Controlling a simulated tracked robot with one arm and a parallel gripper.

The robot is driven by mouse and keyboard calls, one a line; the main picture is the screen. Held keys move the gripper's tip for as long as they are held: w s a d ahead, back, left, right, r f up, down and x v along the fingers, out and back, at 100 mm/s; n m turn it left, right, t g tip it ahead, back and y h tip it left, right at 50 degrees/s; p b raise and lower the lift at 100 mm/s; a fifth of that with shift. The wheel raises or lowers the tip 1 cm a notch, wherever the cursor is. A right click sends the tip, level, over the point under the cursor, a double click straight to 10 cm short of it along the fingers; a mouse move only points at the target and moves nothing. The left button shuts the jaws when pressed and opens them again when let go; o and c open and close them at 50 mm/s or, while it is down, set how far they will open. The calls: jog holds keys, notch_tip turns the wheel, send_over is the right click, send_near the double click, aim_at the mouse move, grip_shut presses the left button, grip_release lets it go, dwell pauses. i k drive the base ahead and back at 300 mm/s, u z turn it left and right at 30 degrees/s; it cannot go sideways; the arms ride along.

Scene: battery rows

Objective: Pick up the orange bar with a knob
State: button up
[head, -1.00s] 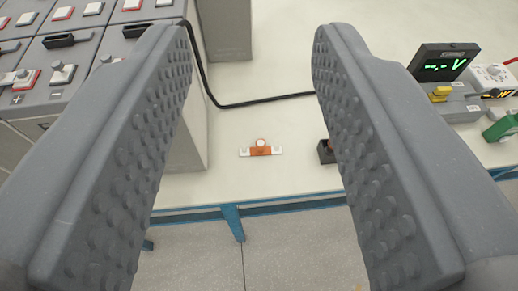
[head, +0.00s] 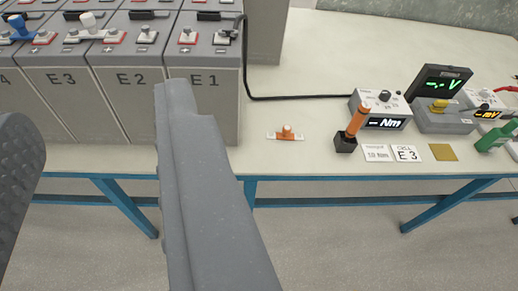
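The orange bar with a knob (head: 286,133) lies on the pale table top, right of the battery marked E1. It has light ends and a small upright knob in its middle. My gripper (head: 92,105) is in the left part of the view, its two fingers wide apart with nothing between them. The bar is to the right of the right finger and beyond it, not touched. The left finger is partly cut off by the picture edge.
Grey batteries (head: 136,105) stand in rows at the back left. Right of the bar are an orange-handled tool (head: 357,122) in a black holder, a Nm display box (head: 384,123), label cards (head: 407,154) and meters (head: 440,90). A black cable (head: 300,97) runs behind the bar.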

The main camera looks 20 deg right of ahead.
aim_at(286, 135)
jog(key=u, duration=0.6)
jog(key=k, duration=0.8)
jog(key=u, duration=0.65)
jog(key=i, duration=0.9)
jog(key=z, duration=0.45)
jog(key=i, duration=1.45)
jog(key=z, duration=1.3)
jog(key=i, duration=0.85)
jog(key=z, duration=0.6)
jog(key=k, duration=0.75)
jog(key=z, duration=0.2)
jog(key=i, duration=0.55)
